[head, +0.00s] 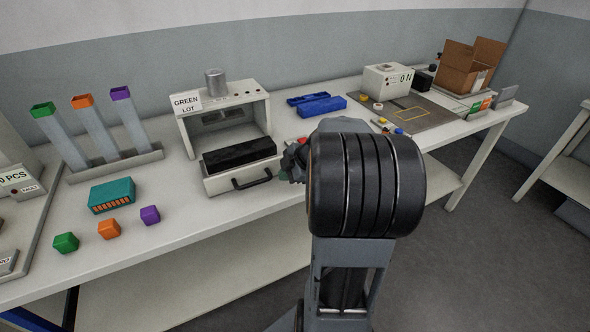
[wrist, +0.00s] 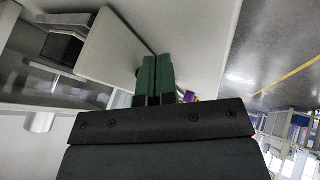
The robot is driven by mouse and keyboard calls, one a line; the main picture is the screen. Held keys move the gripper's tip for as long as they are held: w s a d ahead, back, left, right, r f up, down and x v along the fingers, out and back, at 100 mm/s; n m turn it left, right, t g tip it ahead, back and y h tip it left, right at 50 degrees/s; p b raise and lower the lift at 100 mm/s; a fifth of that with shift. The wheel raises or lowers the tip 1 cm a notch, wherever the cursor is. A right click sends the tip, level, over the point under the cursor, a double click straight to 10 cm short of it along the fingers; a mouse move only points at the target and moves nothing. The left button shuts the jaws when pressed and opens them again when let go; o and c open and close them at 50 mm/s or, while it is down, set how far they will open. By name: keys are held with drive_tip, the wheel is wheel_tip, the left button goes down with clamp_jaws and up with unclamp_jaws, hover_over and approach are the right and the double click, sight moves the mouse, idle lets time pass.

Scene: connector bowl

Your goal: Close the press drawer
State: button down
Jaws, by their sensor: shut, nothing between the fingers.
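The press (head: 226,98), a pale housing with a "GREEN LOT" sign and a metal cylinder on top, stands on the bench. Its drawer (head: 238,184) is pulled out toward the front, with a black block (head: 239,154) in it and a dark bar handle (head: 252,180) on its front. In the wrist view the pale drawer front (wrist: 112,48) lies beside my fingers, and the dark block (wrist: 64,46) shows behind it. My gripper (wrist: 154,80) has green fingers pressed together, empty. In the head view my arm mostly hides it, right of the drawer. I cannot tell whether it touches the drawer.
Blue trays (head: 321,106) lie right of the press. Bare bench lies in front of the drawer.

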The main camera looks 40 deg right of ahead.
sight(274, 174)
drive_tip(key=shift+w+d+r+p, duration=0.1)
drive_tip(key=shift+w+d+p, duration=0.05)
drive_tip(key=shift+w, duration=0.6)
drive_tip(key=shift+w+d+p, duration=0.15)
drive_tip(key=shift+w, duration=0.55)
